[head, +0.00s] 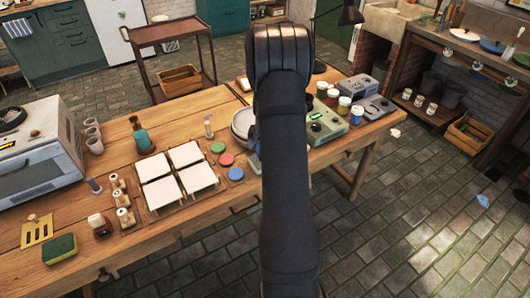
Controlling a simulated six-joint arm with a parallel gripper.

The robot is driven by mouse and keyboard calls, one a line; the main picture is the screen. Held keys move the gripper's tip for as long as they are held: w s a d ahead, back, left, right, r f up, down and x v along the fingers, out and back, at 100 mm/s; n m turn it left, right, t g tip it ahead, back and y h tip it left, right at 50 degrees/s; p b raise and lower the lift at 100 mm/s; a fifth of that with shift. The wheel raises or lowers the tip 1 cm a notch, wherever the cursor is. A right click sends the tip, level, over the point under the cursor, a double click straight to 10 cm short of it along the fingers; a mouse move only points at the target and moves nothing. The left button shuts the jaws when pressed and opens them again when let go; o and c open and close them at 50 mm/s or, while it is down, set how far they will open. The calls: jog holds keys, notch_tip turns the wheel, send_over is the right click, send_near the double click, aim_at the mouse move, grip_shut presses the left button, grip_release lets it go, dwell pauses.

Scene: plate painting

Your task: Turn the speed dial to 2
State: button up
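The speed dial cannot be told for certain at this size. A pale green control box (335,125) stands on the table right of my arm, with small dark and green details on its face. A grey device (376,107) with dark knob-like parts stands farther right, and another grey box (357,87) stands behind it. My black arm rises through the middle of the head view and bends over at the top. My gripper is hidden behind the arm, so its state and its distance from the devices do not show.
Paint jars (332,97) stand in a row behind the green box. A partly hidden grey-white plate (242,124) is left of my arm. White square tiles (173,155) and coloured discs (226,159) lie farther left on the wooden table (195,219). A large grey machine (40,160) fills the left end.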

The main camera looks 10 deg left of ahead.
jog(key=shift+m, duration=0.4)
jog(key=o, duration=1)
notch_tip(320, 180, up, 17)
jog(key=shift+r, duration=0.2)
notch_tip(320, 180, down, 18)
jog(key=shift+r, duration=0.25)
dwell(0.5)
